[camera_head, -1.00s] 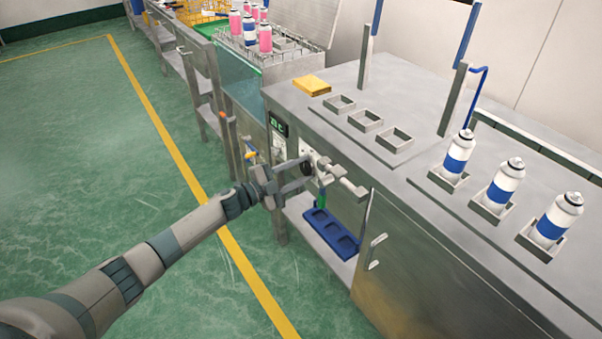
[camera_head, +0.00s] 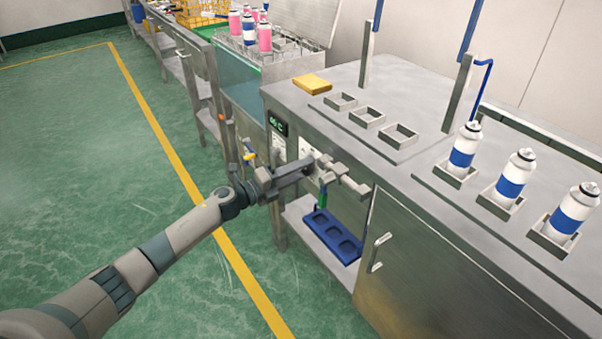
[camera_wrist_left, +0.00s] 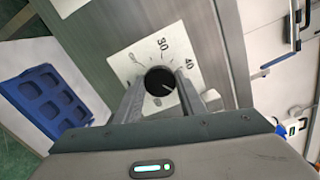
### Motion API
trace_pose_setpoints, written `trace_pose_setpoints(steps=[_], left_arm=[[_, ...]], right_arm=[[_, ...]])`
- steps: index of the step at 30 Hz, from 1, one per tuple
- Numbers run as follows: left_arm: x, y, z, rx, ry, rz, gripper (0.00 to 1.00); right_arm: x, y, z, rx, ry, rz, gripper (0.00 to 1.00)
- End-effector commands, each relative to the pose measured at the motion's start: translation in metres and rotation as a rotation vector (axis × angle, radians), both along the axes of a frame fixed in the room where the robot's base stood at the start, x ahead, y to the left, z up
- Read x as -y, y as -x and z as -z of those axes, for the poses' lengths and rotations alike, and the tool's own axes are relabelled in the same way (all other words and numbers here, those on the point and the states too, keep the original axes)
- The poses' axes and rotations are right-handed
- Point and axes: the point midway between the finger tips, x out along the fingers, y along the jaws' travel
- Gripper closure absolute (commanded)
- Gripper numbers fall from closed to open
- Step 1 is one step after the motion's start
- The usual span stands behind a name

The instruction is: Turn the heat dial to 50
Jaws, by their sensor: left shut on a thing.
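The heat dial (camera_wrist_left: 160,82) is a round black knob on a white plate (camera_wrist_left: 128,62) with printed numbers; 30 and 40 are readable in the left wrist view. A short white mark on the knob points down and right. My left gripper (camera_wrist_left: 159,90) is shut on the dial, one finger on each side. In the head view, my left gripper (camera_head: 309,164) reaches the front of the metal cabinet (camera_head: 335,128) and hides the dial. A small green digital display (camera_head: 278,125) sits above it; its digits are hard to read. My right gripper is not in view.
Grey fittings (camera_head: 346,180) stick out just right of my left gripper. A blue tray (camera_head: 331,238) lies on the lower shelf. White-and-blue cans (camera_head: 513,174) stand in holders on the cabinet top. The green floor (camera_head: 80,150) at the left is clear.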

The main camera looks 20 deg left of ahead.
Motion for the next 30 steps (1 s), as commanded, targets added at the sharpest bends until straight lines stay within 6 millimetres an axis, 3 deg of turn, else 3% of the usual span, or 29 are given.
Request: trace_pose_setpoints(steps=[19,20,22,30], left_arm=[[0.0008,0.0012,0.0026,0.044,-0.063,0.002,0.86],[0.0007,0.0013,0.0026,0.044,-0.063,0.003,0.61],[0.0008,0.0013,0.0025,0.045,-0.062,0.002,0.45],[0.0003,0.0006,0.0011,0.046,-0.061,0.001,0.45]], right_arm=[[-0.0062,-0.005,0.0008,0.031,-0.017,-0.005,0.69],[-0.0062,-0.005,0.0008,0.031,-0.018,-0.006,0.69],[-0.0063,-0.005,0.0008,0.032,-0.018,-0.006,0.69],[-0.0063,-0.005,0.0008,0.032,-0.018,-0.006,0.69]])
